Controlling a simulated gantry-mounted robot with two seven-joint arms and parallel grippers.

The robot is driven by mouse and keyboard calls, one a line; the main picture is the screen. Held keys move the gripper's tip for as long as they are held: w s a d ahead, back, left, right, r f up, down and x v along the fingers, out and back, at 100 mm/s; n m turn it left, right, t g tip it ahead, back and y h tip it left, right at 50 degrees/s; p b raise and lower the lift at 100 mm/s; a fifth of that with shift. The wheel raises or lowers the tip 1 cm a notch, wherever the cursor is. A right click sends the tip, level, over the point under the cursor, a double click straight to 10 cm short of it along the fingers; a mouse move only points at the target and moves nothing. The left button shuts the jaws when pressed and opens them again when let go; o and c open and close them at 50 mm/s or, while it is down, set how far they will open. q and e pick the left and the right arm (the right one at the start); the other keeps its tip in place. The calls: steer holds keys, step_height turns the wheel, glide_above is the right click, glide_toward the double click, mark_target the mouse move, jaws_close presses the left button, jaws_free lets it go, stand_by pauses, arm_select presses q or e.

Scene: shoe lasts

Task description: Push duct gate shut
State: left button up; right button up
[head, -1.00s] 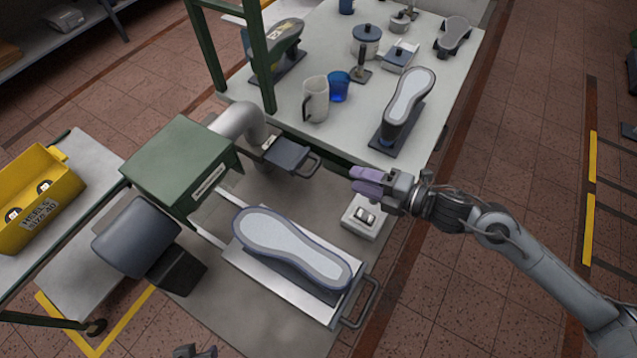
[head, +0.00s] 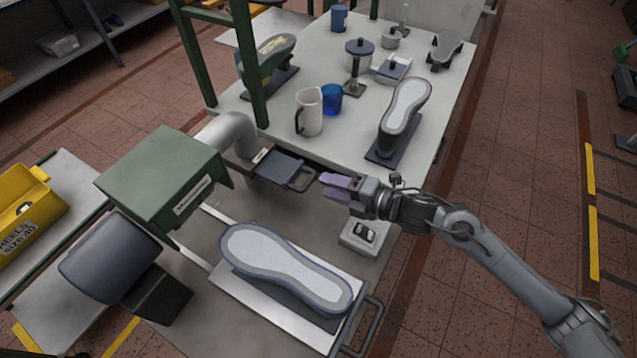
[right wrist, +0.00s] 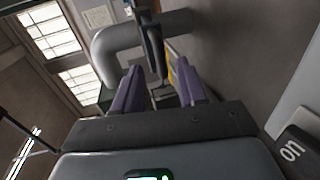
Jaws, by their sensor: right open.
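The duct gate (head: 280,168) is a dark grey plate with a loop handle (head: 302,178). It sticks out to the right of the grey duct pipe (head: 228,135), beside the green box. My right gripper (head: 336,187) has purple fingers and is open, pointing left, with its tips just right of the handle. In the right wrist view the fingers (right wrist: 160,92) are apart, and the dark gate (right wrist: 152,45) shows edge-on ahead, roughly in line with the gap. I cannot tell whether they touch the handle. My left gripper is not in view.
A shoe last (head: 285,268) lies sole-up on a metal tray (head: 240,290) in front. A switch box (head: 362,238) sits below my right gripper. The white table (head: 345,140) behind holds a jug (head: 309,110), a blue cup (head: 331,98) and another last (head: 404,108).

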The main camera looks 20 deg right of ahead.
steer(key=shift+x, duration=2)
steer(key=shift+c, duration=0.3)
jaws_close()
